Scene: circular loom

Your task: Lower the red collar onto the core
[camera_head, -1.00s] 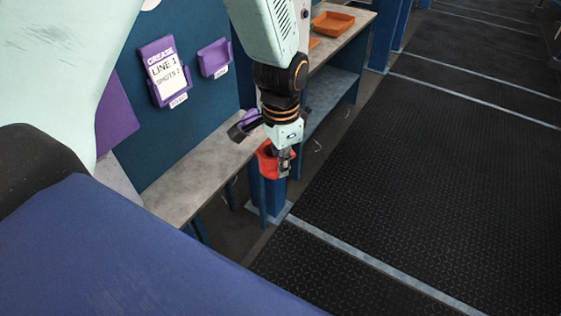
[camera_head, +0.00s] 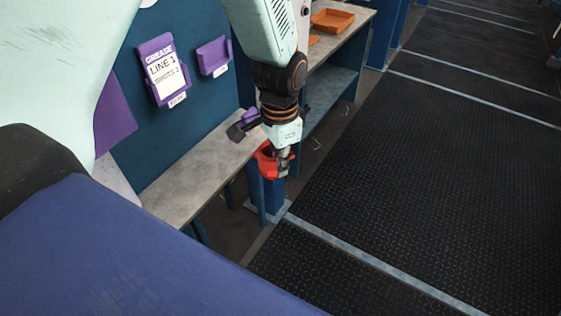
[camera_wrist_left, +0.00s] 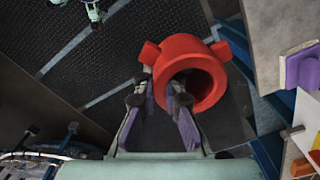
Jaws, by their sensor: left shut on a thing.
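The red collar (camera_head: 268,163) is a thick ring with stubby lugs on its outside. It hangs from my left gripper (camera_head: 284,161) beside the front edge of the grey bench, above the floor. In the left wrist view the collar (camera_wrist_left: 193,69) fills the upper middle, and my left gripper (camera_wrist_left: 166,92) is shut on its near wall, one finger inside the bore and one outside. The bore looks empty where it shows. No core can be made out in either view. My right gripper is not in the head view.
A grey bench (camera_head: 195,185) runs along a blue panel with a purple grease-card holder (camera_head: 160,70) and an empty purple holder (camera_head: 213,57). A blue post (camera_head: 268,197) stands below the collar. An orange tray (camera_head: 332,21) sits farther back. Black floor matting (camera_head: 440,170) on the right is clear.

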